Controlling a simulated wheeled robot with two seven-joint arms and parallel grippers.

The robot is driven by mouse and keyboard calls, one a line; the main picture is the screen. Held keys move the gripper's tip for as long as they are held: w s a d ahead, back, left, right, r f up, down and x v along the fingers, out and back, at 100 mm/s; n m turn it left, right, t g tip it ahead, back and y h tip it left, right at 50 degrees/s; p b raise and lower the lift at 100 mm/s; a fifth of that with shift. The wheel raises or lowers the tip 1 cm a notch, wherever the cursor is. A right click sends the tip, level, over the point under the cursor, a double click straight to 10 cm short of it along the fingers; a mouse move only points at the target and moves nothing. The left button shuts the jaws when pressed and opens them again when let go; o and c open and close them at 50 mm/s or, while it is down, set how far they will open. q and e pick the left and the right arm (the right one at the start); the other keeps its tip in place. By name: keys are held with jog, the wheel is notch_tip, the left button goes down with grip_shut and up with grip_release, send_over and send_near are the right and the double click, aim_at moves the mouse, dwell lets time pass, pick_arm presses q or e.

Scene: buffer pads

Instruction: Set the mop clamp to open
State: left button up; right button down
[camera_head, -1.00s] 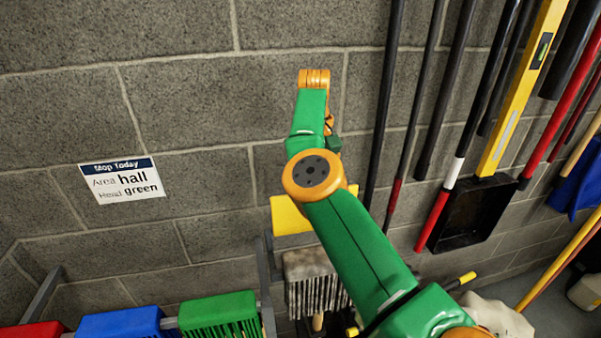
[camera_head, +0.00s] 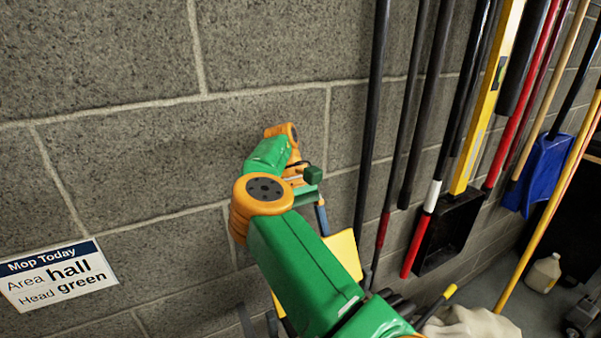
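My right arm, green with orange joints, reaches up from the bottom of the head view across the wall. Its wrist end and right gripper (camera_head: 305,182) are partly hidden behind the arm, and the fingertips are not clear. A short blue bar (camera_head: 322,219) shows just below the wrist. A yellow flat piece (camera_head: 345,253) shows below that, partly covered by my arm. I cannot tell whether either belongs to the mop clamp, or whether the gripper touches them. No mop clamp can be made out clearly. My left gripper is not in view.
A "Mop Today" sign (camera_head: 58,274) reading area hall, head green is on the block wall at left. Long handles, a black dustpan (camera_head: 448,232) and a blue dustpan (camera_head: 537,172) line the right. A pale mop head (camera_head: 470,326) is at the bottom.

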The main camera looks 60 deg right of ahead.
jog(key=shift+f, duration=0.1)
grip_release()
